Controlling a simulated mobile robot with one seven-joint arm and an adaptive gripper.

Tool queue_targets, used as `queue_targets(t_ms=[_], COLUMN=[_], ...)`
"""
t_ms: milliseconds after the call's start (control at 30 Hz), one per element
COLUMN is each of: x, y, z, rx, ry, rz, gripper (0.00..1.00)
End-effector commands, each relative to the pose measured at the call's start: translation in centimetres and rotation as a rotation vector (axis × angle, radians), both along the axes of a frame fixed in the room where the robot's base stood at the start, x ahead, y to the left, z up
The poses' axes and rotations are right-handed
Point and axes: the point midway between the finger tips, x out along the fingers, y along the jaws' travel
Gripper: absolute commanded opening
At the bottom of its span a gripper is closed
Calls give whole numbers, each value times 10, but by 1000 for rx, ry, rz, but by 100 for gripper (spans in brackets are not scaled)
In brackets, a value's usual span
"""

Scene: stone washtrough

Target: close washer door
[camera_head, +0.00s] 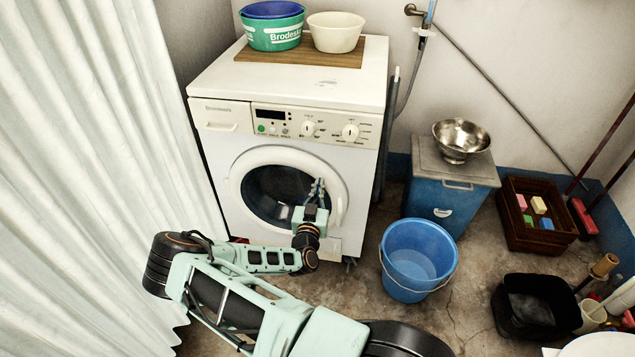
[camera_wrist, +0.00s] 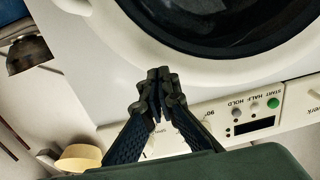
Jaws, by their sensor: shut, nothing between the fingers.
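The white washer (camera_head: 290,120) stands against the back wall, its front facing me. Its round door (camera_head: 237,190) has a white ring and dark glass. The door looks flat or nearly flat against the front; I cannot tell whether it is latched. My gripper (camera_head: 318,186) is in front of the right part of the door, hiding some of the glass and ring. In the wrist view, turned upside down, my gripper (camera_wrist: 158,80) has its fingertips together and empty over the door's white ring (camera_wrist: 120,45). I cannot tell whether they touch it.
Bowls (camera_head: 272,32) stand on a board on the washer. A white curtain (camera_head: 90,150) hangs at the left. At the right are a blue bucket (camera_head: 412,255), a lidded blue bin (camera_head: 440,195) with a metal colander (camera_head: 460,138), and a brown crate (camera_head: 535,235). Some floor shows between them.

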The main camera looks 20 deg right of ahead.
Motion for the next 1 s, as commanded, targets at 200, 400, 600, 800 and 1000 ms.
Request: queue_targets(t_ms=[200,400,600,800,1000], x=[-37,-71,-89,-93,-91], y=[20,43,55,58,53], z=[2,1,0,-1,16], rx=[-2,-1,0,0,77], ry=[6,4,1,2,-56], rz=[-1,-2,-3,-5,-57], gripper=[0,0,0,0,0])
